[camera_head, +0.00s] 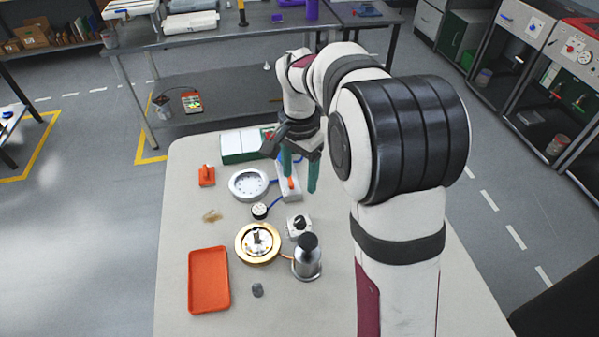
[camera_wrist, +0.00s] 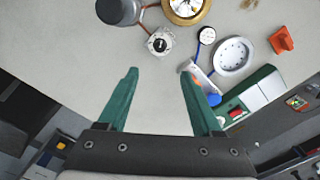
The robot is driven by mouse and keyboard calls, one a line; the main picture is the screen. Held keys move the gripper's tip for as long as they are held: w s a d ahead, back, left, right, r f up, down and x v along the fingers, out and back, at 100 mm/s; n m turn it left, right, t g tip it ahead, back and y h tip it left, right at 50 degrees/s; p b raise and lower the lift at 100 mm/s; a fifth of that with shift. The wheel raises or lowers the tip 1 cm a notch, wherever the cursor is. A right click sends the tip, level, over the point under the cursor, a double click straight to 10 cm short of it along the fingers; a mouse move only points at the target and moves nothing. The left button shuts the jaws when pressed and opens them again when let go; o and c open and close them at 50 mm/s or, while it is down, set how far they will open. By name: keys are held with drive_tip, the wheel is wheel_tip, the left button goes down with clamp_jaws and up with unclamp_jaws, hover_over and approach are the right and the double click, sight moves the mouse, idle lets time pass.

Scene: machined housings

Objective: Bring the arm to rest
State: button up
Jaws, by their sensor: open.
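My gripper (camera_head: 300,172) is at the end of my raised arm, over the far right part of the pale table (camera_head: 390,290). Its two green fingers are spread, with nothing between them. In the head view they overlap a white block with an orange switch (camera_head: 290,185); whether they touch it cannot be told from there. In the wrist view the gripper (camera_wrist: 160,74) shows bare table between its fingers, and the white block sits by the right fingertip. A white ring housing (camera_head: 249,184) and a brass housing (camera_head: 257,243) lie left of the gripper in the head view.
An orange tray (camera_head: 209,280), an orange piece (camera_head: 207,176), a black-knobbed white part (camera_head: 299,226), a silver canister (camera_head: 307,258) and a small grey cylinder (camera_head: 257,290) stand on the table. A green-and-white box (camera_head: 243,146) is at the back. The table's front right is clear.

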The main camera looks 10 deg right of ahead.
drive_tip(key=shift+s, duration=0.1)
drive_tip(key=s+a+r+n+y, duration=0.1)
drive_tip(key=s+n, duration=0.1)
drive_tip(key=s, duration=1.2)
drive_tip(key=s+a+r+n, duration=0.1)
drive_tip(key=s+a+n, duration=0.1)
drive_tip(key=s, duration=1.2)
drive_tip(key=shift+s+a+r+n+y, duration=0.2)
drive_tip(key=shift+a+r+n+y, duration=0.1)
drive_tip(key=shift+r+n+y, duration=0.1)
